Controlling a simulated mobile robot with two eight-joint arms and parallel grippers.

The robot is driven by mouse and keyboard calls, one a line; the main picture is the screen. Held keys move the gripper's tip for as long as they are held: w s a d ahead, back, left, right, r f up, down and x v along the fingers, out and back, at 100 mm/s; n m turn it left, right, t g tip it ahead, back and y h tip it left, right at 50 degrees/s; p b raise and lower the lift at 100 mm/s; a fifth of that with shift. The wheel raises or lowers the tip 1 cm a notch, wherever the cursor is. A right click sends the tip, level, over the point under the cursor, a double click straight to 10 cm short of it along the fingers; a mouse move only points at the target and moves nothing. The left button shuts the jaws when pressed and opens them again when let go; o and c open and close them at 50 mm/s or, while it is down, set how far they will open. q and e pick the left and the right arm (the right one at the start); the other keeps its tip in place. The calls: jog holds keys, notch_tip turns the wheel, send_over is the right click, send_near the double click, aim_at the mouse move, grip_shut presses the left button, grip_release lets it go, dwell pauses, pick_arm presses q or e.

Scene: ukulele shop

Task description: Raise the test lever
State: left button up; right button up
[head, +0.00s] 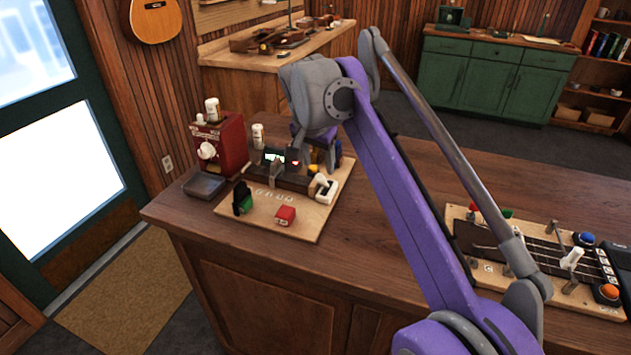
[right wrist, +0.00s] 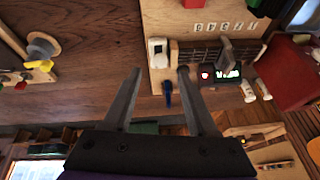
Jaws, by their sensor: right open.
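A white lever-like handle (head: 326,188) stands at the right end of the wooden board (head: 318,222) on the counter. I take it for the test lever. In the right wrist view the white handle (right wrist: 157,52) shows just beyond the open fingertips, roughly between them. My right gripper (head: 311,160) hangs over the back right of that board; its fingers are partly hidden by the dark parts there. The right wrist view shows the right gripper (right wrist: 159,72) open with nothing between its fingers. I cannot tell whether a finger touches the handle. My left gripper is not in view.
A second board (head: 560,296) with a fretboard lies right. Bare counter (head: 375,240) lies between.

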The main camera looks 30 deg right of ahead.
aim_at(320, 175)
jog(key=b+x, duration=0.1)
jog(key=x, duration=0.6)
jog(key=shift+w+d+f, duration=0.1)
jog(key=shift+w+f, duration=0.05)
jog(key=shift+f, duration=0.15)
grip_shut()
dwell(1.0)
